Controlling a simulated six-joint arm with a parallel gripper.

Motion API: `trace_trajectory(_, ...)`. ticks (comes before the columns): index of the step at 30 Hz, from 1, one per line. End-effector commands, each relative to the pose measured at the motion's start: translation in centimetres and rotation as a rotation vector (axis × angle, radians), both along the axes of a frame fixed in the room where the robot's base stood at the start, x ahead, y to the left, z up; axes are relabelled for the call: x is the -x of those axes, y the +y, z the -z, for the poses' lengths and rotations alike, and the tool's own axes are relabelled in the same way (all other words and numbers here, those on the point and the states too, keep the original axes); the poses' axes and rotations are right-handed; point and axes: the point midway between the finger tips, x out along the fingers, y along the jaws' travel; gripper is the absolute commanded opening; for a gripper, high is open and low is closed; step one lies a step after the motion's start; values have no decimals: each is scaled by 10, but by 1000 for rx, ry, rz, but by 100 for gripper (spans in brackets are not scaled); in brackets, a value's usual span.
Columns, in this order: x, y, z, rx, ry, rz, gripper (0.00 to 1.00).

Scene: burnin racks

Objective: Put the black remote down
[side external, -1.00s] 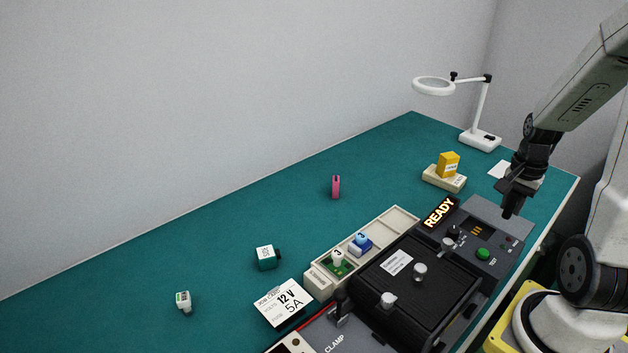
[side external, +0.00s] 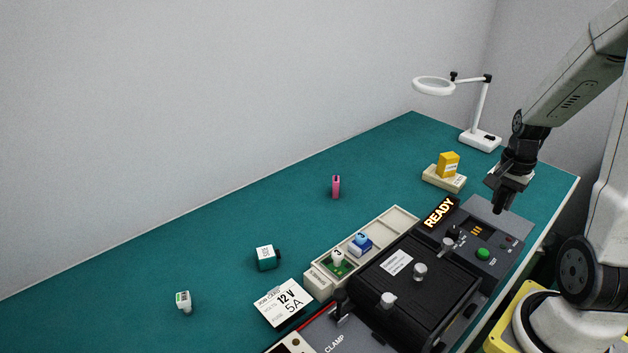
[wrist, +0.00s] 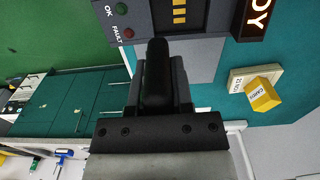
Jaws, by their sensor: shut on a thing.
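My gripper (side external: 503,190) is shut on the black remote (wrist: 155,62), a dark slim thing with a rounded end that sticks out between the fingers in the wrist view. In the side view the remote (side external: 498,207) is a small dark shape below the fingers. The gripper hangs over the far right end of the grey test console (side external: 484,240). I cannot tell how high the remote is above it. My fingers hide part of the remote.
A yellow box (side external: 448,164) stands on a cream block (side external: 443,180) left of my gripper. A white magnifier lamp (side external: 480,139) stands behind. A lit READY sign (side external: 439,213) and a black-lidded fixture (side external: 415,287) lie nearer. The teal bench (side external: 385,165) has free room towards the wall.

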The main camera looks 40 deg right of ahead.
Motion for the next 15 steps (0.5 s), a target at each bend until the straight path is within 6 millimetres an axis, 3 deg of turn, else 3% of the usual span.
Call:
trace_trajectory(8, -61, 13, -1, 1, -1, -2, 0)
trace_trajectory(15, -117, 37, 0, 0, 0, 6, 0)
